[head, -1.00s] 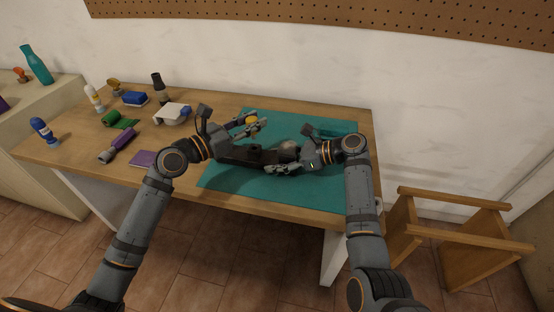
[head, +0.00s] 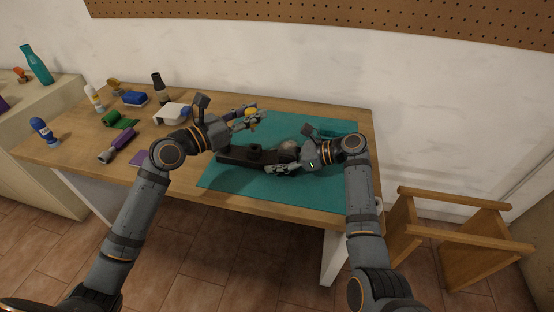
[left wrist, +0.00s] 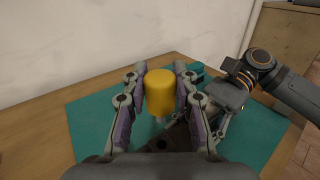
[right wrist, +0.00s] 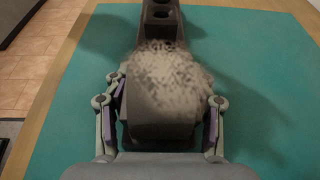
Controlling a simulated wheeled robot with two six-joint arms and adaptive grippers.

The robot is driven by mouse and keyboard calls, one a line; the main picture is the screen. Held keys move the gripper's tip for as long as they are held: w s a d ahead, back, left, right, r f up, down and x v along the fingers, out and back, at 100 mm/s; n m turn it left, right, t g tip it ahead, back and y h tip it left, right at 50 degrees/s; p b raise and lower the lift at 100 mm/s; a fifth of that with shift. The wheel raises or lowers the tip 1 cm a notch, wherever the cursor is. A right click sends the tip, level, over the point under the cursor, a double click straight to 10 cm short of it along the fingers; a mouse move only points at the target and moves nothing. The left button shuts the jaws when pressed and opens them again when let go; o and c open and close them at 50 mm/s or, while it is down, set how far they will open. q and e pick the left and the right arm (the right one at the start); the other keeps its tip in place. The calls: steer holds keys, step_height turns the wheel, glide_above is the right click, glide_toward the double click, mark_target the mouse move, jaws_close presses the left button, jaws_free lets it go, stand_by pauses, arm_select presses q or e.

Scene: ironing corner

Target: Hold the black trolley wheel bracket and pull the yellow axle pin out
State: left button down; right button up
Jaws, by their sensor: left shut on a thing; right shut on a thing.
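The black trolley wheel bracket (head: 237,156) lies on the teal mat, with a raised round socket near its middle. My right gripper (head: 285,162) is shut on its right end, next to a mottled grey rounded part. The right wrist view shows the fingers on both sides of the bracket's block-shaped end (right wrist: 162,110) and holes at its far end. My left gripper (head: 248,118) is shut on the yellow axle pin (left wrist: 160,92) and holds it upright above the bracket. Mat shows between pin and bracket in the head view; the pin's lower end is hard to make out.
The teal mat (head: 228,185) covers the right part of the wooden table.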

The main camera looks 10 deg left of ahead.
stand_by(0.4)
steer(key=o, duration=1.4)
steer(key=shift+o, duration=0.2)
arm_select(q)
step_height(320, 180, up, 18)
steer(key=p, duration=1.8)
steer(key=shift+r, duration=0.15)
arm_select(e)
step_height(320, 180, up, 14)
steer(key=shift+d, duration=0.1)
